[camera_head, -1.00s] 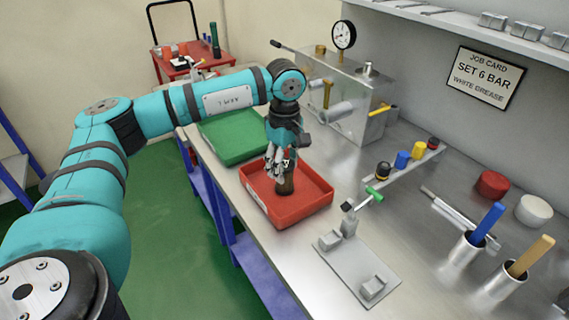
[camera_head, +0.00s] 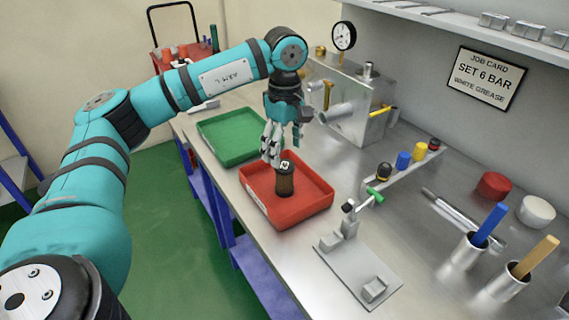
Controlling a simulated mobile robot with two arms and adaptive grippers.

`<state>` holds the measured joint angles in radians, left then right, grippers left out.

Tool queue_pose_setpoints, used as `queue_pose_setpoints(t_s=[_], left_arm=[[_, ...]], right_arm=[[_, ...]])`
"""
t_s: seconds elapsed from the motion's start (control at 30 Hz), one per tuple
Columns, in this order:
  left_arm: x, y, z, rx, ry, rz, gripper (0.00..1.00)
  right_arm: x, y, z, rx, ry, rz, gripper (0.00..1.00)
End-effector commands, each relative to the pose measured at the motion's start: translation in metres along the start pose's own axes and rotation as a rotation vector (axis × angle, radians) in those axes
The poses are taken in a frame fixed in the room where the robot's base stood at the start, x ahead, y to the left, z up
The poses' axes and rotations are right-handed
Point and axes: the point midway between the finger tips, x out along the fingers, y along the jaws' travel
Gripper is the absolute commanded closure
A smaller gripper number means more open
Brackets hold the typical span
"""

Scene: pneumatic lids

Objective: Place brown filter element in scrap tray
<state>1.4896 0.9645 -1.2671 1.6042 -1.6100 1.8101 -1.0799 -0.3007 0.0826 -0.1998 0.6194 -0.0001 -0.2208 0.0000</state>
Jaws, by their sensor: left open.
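The brown filter element (camera_head: 285,181) stands upright inside the red tray (camera_head: 308,211), near its middle. It has a dark cap with a pale mark on top. My left gripper (camera_head: 271,158) is open and empty, just above and slightly to the left of the filter element, apart from it as far as I can tell. My right gripper does not show in the head view.
An empty green tray (camera_head: 232,152) lies behind the red one. A metal housing with a gauge (camera_head: 344,36) stands at the back. A clamp plate (camera_head: 357,275), rail with coloured fittings (camera_head: 403,160), and cups with blue and yellow handles (camera_head: 488,224) are to the right.

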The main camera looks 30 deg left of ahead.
Motion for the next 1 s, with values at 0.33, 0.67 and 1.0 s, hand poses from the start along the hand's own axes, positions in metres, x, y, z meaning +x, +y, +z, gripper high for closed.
queue_pose_setpoints(t_s=[0.33,0.67,1.0], left_arm=[[-0.058,0.001,0.0,0.0,0.0,0.002,0.32],[-0.064,0.0,0.0,0.001,0.0,0.0,0.32],[-0.065,0.0,0.0,0.001,0.0,0.0,0.32]], right_arm=[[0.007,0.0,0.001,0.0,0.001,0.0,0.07],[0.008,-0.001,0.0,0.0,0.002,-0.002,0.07],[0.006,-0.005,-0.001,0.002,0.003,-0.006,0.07]])
